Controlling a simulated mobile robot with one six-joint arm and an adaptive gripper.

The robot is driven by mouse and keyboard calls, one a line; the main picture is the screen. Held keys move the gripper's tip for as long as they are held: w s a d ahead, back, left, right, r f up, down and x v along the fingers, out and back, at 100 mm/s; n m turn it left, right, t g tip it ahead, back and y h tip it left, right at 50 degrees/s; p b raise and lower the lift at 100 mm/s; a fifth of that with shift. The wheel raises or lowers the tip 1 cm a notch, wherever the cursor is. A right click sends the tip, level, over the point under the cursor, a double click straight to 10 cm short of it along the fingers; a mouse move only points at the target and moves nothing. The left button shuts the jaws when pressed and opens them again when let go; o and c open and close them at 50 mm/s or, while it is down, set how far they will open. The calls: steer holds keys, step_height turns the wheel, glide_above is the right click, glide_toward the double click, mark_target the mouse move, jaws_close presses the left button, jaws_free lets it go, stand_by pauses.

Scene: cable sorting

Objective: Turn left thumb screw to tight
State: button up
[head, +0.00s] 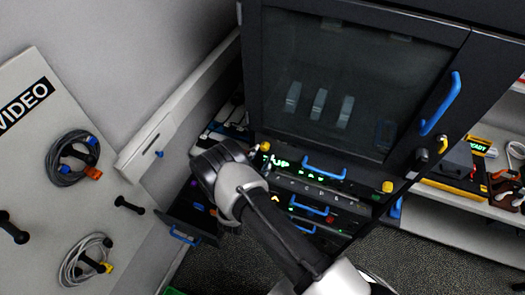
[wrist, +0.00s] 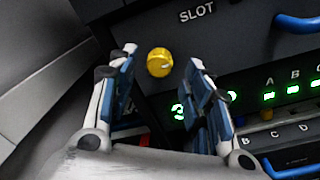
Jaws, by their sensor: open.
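The left thumb screw is a round yellow knob (wrist: 159,63) with a pale mark on its right edge, on the dark panel left of the word SLOT. In the head view the left thumb screw (head: 265,147) shows small beside my gripper. My gripper (wrist: 162,56) is open, with one finger on each side of the knob in the wrist view. I see no finger touching it, and cannot tell how deep the knob sits between the fingertips. A second yellow thumb screw (head: 387,187) is at the panel's right end.
Blue handles (head: 324,172) stick out from the units below the glass door (head: 345,85). Green lit letters (wrist: 292,90) show right of my fingers. A grey wall panel with coiled cables (head: 72,158) is at left, and a shelf (head: 470,210) at right.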

mark_target(265, 147)
steer(key=shift+x, duration=1.35)
steer(key=shift+c, duration=0.2)
steer(key=c, duration=1)
